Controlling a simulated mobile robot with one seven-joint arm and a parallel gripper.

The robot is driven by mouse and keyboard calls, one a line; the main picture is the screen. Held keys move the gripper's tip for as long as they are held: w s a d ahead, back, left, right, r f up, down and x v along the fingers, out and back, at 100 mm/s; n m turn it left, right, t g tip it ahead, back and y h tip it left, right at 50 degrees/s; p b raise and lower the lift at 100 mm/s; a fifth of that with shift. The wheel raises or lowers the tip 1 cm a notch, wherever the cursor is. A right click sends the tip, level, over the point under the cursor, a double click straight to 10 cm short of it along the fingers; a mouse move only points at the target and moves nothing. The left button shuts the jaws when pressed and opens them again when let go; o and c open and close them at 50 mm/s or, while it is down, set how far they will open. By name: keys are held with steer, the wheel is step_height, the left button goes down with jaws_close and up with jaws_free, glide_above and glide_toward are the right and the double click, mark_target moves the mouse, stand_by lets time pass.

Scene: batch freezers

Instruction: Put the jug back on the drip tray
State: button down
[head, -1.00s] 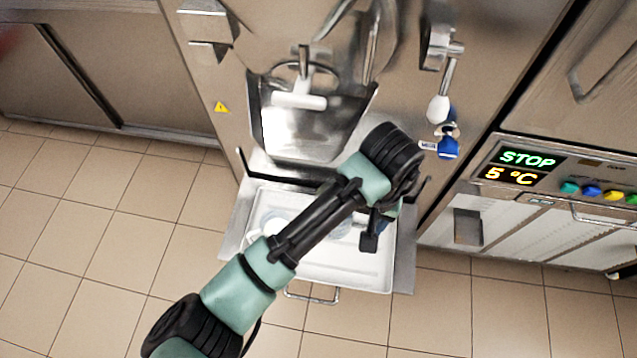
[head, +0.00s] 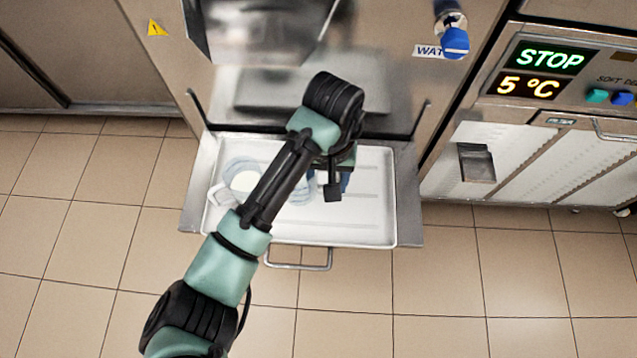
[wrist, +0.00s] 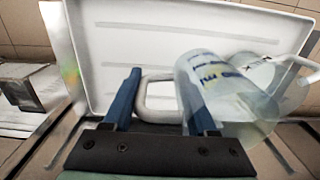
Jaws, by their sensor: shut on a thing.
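The jug (wrist: 208,85) is clear with blue print and a white handle (wrist: 148,95). In the wrist view, my gripper (wrist: 160,80) has its two blue fingers either side of that handle, with the jug to the right. In the head view, my gripper (head: 335,180) is over the middle of the white drip tray (head: 365,228), and my arm hides much of the jug (head: 298,192). I cannot tell whether the jug touches the tray. A second clear jug (head: 236,170) with a white handle is at the tray's left; it also shows in the wrist view (wrist: 282,75).
The tray sits on a metal shelf (head: 408,205) with upright prongs at the back corners. The freezer's metal chute (head: 260,35) overhangs behind it. A control panel (head: 540,75) is at the right. The tray's right part is clear.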

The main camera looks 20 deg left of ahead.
steer(key=shift+f+b, duration=0.8)
steer(key=shift+f, duration=2.2)
steer(key=shift+f, duration=0.1)
steer(key=shift+c, duration=1)
jaws_free()
step_height(320, 180, up, 12)
steer(key=p, duration=0.4)
